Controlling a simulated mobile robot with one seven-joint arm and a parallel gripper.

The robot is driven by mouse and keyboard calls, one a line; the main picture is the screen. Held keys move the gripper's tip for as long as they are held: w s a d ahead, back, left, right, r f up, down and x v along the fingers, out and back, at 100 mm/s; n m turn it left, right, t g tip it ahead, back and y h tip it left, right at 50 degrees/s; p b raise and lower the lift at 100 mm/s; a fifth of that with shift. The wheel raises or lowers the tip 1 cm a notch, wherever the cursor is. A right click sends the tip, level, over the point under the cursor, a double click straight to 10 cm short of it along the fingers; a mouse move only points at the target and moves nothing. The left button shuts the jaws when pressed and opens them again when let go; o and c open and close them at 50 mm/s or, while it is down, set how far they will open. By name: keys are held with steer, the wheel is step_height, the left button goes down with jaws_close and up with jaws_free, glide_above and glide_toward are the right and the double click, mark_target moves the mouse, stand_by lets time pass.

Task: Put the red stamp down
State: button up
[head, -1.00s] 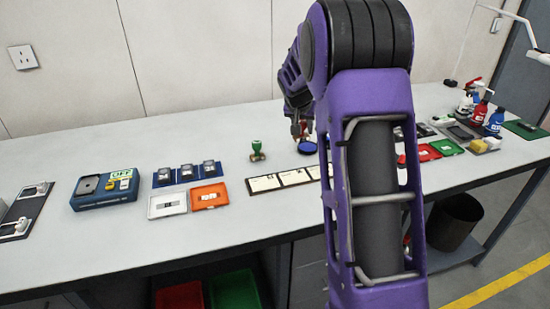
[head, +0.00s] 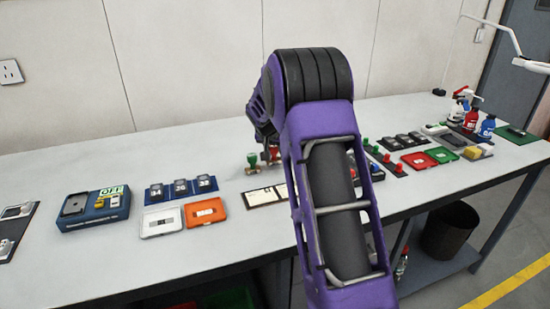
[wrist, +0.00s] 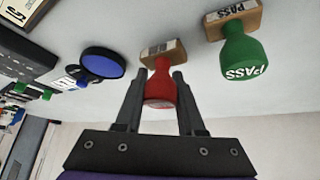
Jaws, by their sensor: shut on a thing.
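The red stamp (wrist: 160,88) has a red handle and a wooden base, and sits between the fingers of my gripper (wrist: 158,93), which is shut on its handle. In the head view the red stamp (head: 274,153) shows small beside my arm, low over the table (head: 120,255). I cannot tell whether its base touches the table. The green PASS stamp (wrist: 240,62) stands close beside it, apart from my fingers; in the head view it is just left of the red stamp (head: 253,163). The blue ink pad (wrist: 104,62) lies on the other side of the red stamp.
White cards (head: 262,196) lie in front of the stamps, partly behind my arm. An orange tray (head: 205,211) and a white tray (head: 161,222) lie to the left. More stamps, red and green trays (head: 441,155) and bottles (head: 487,127) are at the right. The table behind the green stamp is bare.

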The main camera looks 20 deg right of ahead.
steer(key=shift+f, duration=0.8)
steer(key=shift+f, duration=0.15)
steer(key=o, duration=1)
steer(key=shift+o, duration=0.2)
steer(key=shift+a+r, duration=0.1)
steer(key=shift+r, duration=0.35)
steer(key=v, duration=1.1)
steer(key=shift+s+p, duration=0.25)
steer(key=shift+p, duration=0.2)
steer(key=shift+r, duration=0.2)
